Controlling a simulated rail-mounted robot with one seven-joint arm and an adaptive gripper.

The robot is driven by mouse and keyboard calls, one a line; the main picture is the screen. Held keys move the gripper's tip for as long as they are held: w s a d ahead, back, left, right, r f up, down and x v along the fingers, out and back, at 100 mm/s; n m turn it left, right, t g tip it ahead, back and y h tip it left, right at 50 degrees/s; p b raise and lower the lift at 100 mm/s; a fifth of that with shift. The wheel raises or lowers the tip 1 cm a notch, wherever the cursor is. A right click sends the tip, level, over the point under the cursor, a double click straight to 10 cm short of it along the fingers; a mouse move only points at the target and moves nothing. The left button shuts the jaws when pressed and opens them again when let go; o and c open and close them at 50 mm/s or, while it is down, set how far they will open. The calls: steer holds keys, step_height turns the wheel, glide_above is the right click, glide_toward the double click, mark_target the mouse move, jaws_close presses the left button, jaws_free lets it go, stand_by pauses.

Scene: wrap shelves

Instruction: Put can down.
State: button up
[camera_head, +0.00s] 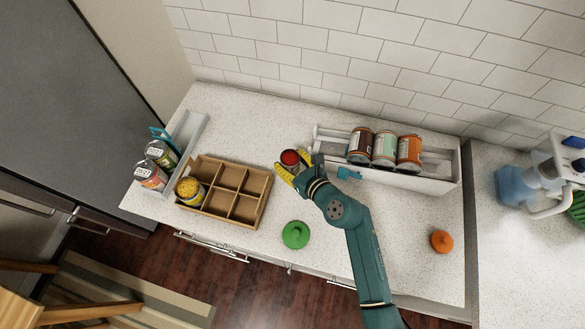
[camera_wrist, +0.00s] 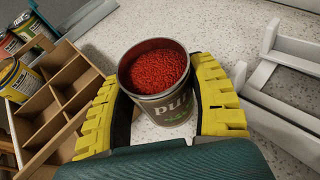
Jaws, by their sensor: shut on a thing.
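An open can with red grainy contents (camera_wrist: 158,72) sits upright between the yellow fingers of my gripper (camera_wrist: 165,115), which is shut around it. The can (camera_head: 290,158) also shows in the head view, over the pale counter between the wooden divided box and the white rack. I cannot tell whether its base touches the counter. Its lower front is partly hidden by my gripper (camera_head: 291,168).
The wooden box (camera_head: 237,208) with several compartments holds a yellow-topped can (camera_head: 189,189) in its left part. A white rack (camera_head: 435,180) holds three cans. A white tray (camera_head: 190,130) with two cans stands left. A green knobbed object (camera_head: 295,235) and an orange one (camera_head: 441,241) lie in front.

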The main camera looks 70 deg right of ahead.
mark_target(296, 174)
step_height(296, 174, down, 4)
steer(key=shift+f+b, duration=0.1)
steer(key=shift+b, duration=0.75)
steer(key=shift+f, duration=0.1)
steer(key=o, duration=0.9)
steer(key=shift+o, duration=0.2)
steer(key=shift+s+r, duration=0.1)
steer(key=shift+r, duration=0.1)
steer(key=p+v, duration=0.1)
steer(key=v, duration=1)
steer(key=shift+s+a+r+p, duration=0.1)
steer(key=shift+s+a+p, duration=0.2)
steer(key=shift+p, duration=0.1)
